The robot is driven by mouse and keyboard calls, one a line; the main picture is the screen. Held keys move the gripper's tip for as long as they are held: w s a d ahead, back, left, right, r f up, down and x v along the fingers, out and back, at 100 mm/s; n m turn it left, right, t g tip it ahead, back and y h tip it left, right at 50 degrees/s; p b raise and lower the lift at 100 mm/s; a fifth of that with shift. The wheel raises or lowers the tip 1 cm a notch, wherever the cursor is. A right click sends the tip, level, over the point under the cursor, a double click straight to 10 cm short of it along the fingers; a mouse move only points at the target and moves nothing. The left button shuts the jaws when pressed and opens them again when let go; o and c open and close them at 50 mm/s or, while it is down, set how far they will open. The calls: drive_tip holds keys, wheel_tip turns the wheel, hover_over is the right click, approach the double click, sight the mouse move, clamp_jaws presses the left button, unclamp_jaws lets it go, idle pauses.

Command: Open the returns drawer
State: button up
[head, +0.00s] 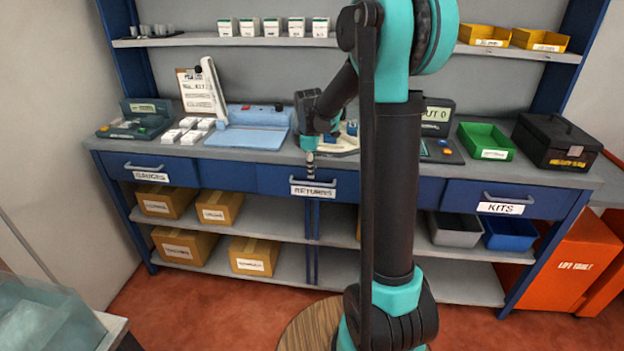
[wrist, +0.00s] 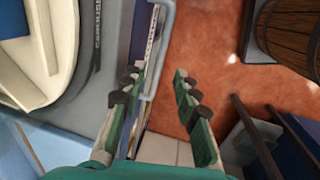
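The returns drawer (head: 275,181) is the blue middle drawer under the worktop, with a white RETURNS label (head: 313,191). Its front looks flush with the bench, so it appears shut. Its pale bar handle (head: 298,181) sits just above the label and also shows in the wrist view (wrist: 165,32). My gripper (head: 311,172) points down just in front of the drawer, at the handle. In the wrist view my gripper (wrist: 158,90) has its green fingers apart. The handle lies between them, closer to the left finger; I cannot tell whether they touch.
The gauges drawer (head: 130,170) is to the left and the kits drawer (head: 520,204) to the right, both shut. The worktop (head: 345,170) above holds trays and devices. Cardboard boxes (head: 168,202) stand on the shelves below. A round wooden-topped thing (head: 305,325) stands on the floor in front.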

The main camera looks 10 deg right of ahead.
sight(312, 183)
drive_tip(key=shift+w+d+f, duration=0.1)
drive_tip(key=shift+w+f, duration=0.15)
drive_tip(key=shift+f, duration=1.1)
drive_tip(key=shift+w+d+f, duration=0.1)
drive_tip(key=shift+w+f, duration=0.1)
drive_tip(key=shift+f, duration=1.15)
drive_tip(key=shift+c, duration=0.4)
clamp_jaws()
